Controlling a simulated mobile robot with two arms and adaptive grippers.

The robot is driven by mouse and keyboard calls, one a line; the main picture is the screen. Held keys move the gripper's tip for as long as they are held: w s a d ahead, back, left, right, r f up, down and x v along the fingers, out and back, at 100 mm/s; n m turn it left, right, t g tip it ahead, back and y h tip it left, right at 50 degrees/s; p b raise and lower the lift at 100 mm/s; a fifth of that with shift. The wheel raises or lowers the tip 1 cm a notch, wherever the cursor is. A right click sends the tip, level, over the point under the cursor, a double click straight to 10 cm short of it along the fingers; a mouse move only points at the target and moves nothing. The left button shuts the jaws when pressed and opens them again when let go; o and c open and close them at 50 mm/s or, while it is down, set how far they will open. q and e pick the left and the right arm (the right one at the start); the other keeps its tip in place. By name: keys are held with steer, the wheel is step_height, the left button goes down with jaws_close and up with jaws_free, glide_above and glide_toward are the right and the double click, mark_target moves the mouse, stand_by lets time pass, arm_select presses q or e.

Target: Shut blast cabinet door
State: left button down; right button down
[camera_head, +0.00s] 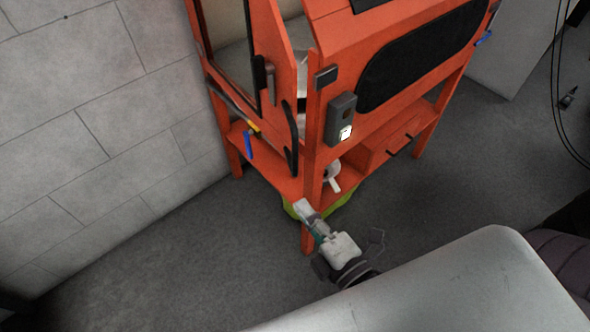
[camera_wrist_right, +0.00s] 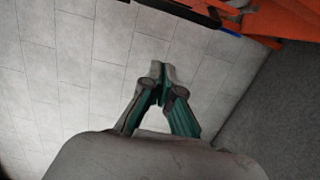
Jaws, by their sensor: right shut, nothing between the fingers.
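The orange blast cabinet (camera_head: 335,40) stands at the upper middle of the head view on orange legs. Its side door (camera_head: 283,65) is on the left side, with a black-edged window and dark handle parts. The door appears to stand ajar, as a pale gap shows between its edge and the front post; how far is hard to tell. My right gripper (camera_head: 303,208) is shut and empty, low in front of the near leg and below the door. In the right wrist view its fingertips (camera_wrist_right: 160,72) meet against the wall behind. My left gripper is not in view.
A grey block wall (camera_head: 90,110) runs along the left. A green bin (camera_head: 335,203) sits under the cabinet's lower shelf. A dark box with a white label (camera_head: 341,118) is on the front post. Grey floor is clear to the left and right.

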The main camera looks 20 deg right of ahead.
mark_target(293, 166)
steer(key=shift+w+d+p, duration=0.25)
steer(key=shift+w+p, duration=0.2)
steer(key=shift+w, duration=1.35)
steer(key=shift+w+d+p, duration=0.3)
steer(key=shift+w+p, duration=0.1)
steer(key=shift+w, duration=1.45)
steer(key=shift+w+d+p, duration=0.25)
steer(key=shift+w+p, duration=0.2)
steer(key=shift+w, duration=1.35)
